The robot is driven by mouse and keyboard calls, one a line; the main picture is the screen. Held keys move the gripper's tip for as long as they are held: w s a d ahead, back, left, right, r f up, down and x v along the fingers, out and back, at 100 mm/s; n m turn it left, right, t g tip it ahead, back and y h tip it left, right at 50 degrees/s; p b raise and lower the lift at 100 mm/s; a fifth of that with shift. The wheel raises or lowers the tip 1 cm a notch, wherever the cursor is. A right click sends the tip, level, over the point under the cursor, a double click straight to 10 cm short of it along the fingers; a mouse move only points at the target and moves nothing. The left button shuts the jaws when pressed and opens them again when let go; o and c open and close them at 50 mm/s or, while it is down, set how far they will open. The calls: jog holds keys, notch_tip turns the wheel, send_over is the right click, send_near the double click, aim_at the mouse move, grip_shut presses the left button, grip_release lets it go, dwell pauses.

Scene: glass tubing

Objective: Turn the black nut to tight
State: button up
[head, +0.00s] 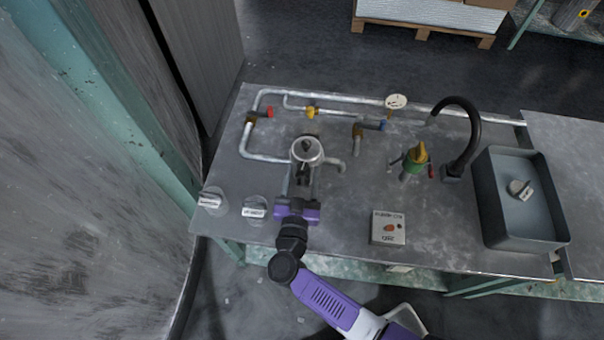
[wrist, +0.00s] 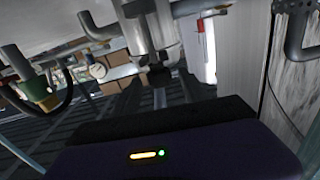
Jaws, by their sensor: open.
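A metal vessel (head: 307,150) with a round top, a dark knob on top and a curved spout to its right stands at the middle left of the bench. A small black part, which looks like the black nut (head: 303,173), shows at the vessel's near side. In the wrist view the black nut (wrist: 158,76) is below the metal cylinder (wrist: 150,35), ahead of my jaws. My gripper (head: 301,187) is open and comes from the near side, its fingers pointing at the vessel. I cannot tell whether a finger touches the nut.
Two labelled clear jars (head: 255,210) stand left of my gripper. A labelled box (head: 388,228), a green-yellow fitting (head: 416,158), a black tap (head: 470,135) and a sink (head: 492,215) are right.

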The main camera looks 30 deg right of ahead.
grip_shut()
jog(key=shift+w+a+m+g+h+b, duration=0.2)
jog(key=shift+m+g+h+b, duration=0.3)
jog(key=shift+m+g+h, duration=0.15)
jog(key=shift+w+f+m+g+h+b, duration=0.1)
jog(key=shift+f+m+g+h+b, duration=0.05)
jog(key=shift+m+g+h+b, duration=0.6)
jog(key=shift+w+a+m+g+h+b, duration=0.1)
jog(key=shift+m+g+h+b, duration=0.4)
jog(key=shift+g+h+b, duration=0.3)
jog(key=shift+m+g, duration=0.3)
jog(key=shift+m, duration=0.1)
jog(key=shift+r, duration=0.2)
grip_release()
